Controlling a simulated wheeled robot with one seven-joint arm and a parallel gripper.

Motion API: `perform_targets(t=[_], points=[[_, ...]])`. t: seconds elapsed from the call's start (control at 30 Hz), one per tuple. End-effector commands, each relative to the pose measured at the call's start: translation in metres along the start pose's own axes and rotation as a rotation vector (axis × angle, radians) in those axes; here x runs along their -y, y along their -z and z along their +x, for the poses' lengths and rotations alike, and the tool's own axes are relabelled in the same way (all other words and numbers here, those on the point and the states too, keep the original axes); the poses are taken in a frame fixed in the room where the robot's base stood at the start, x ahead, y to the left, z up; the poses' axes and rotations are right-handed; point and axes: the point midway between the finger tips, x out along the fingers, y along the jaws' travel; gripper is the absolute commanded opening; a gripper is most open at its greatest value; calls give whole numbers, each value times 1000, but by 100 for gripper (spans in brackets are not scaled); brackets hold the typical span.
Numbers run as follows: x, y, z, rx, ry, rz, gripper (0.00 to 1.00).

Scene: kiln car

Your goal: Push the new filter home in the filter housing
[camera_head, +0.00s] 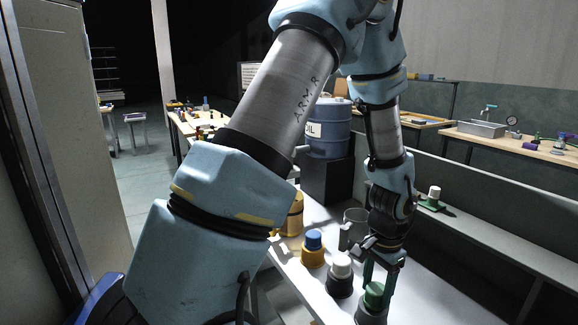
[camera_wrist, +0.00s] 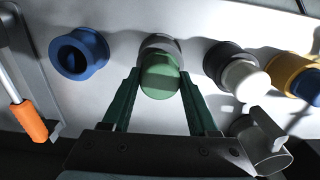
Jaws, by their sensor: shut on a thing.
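A green filter-like cylinder (camera_head: 374,294) stands in a grey round housing (camera_head: 369,316) near the front of the white table. My gripper (camera_head: 379,285) reaches down from above, its green fingers on both sides of the green cylinder. In the wrist view the green cylinder (camera_wrist: 160,79) lies between my gripper's fingertips (camera_wrist: 160,80), shut on it. Its lower end is inside the grey housing (camera_wrist: 160,44), part of which shows behind it. How deep it sits I cannot tell.
Beside it stand a white-topped dark holder (camera_head: 340,280) and a blue-topped yellow holder (camera_head: 313,250). A blue ring-shaped piece (camera_wrist: 78,54) and an orange-handled tool (camera_wrist: 29,121) show in the wrist view. A blue drum (camera_head: 328,128) stands on a black box behind.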

Motion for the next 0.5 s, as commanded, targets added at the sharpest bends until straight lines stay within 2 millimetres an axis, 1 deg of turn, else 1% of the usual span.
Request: perform_targets(t=[0.5], points=[[0, 0, -24, -1, 0, 0, 0]])
